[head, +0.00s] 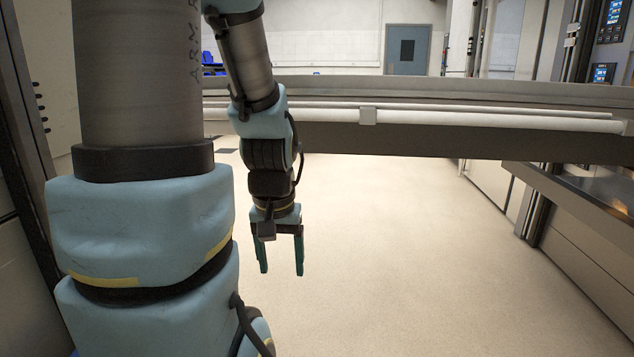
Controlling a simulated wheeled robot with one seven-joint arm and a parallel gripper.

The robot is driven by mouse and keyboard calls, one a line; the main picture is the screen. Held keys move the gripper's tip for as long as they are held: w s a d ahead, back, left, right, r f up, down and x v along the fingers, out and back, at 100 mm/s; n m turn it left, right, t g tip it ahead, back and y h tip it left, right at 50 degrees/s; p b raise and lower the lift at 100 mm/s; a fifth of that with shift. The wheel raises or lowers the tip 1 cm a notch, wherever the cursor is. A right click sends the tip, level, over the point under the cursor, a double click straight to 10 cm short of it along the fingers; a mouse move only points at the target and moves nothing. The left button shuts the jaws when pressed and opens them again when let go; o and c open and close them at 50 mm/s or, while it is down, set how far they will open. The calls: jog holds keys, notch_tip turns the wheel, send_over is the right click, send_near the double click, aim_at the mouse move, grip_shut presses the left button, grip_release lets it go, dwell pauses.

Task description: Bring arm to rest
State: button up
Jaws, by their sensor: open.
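My gripper (281,268) hangs pointing down near the middle of the head view, below a blue and grey wrist. Its two dark green fingers are apart with nothing between them. Pale floor shows behind the fingers, and they touch nothing that I can see. My arm's thick blue and grey links fill the left side of the view and hide what is behind them.
A long grey horizontal beam (420,138) with a white rail crosses the view behind my wrist. At the right, a metal ledge (580,205) juts out below control panels (606,72). A grey-blue door (407,50) stands far back. The beige floor (420,260) is clear.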

notch_tip(320, 180, up, 21)
jog(key=p, duration=1.9)
jog(key=shift+r+p, duration=0.15)
jog(key=shift+p, duration=0.15)
jog(key=shift+w, duration=0.1)
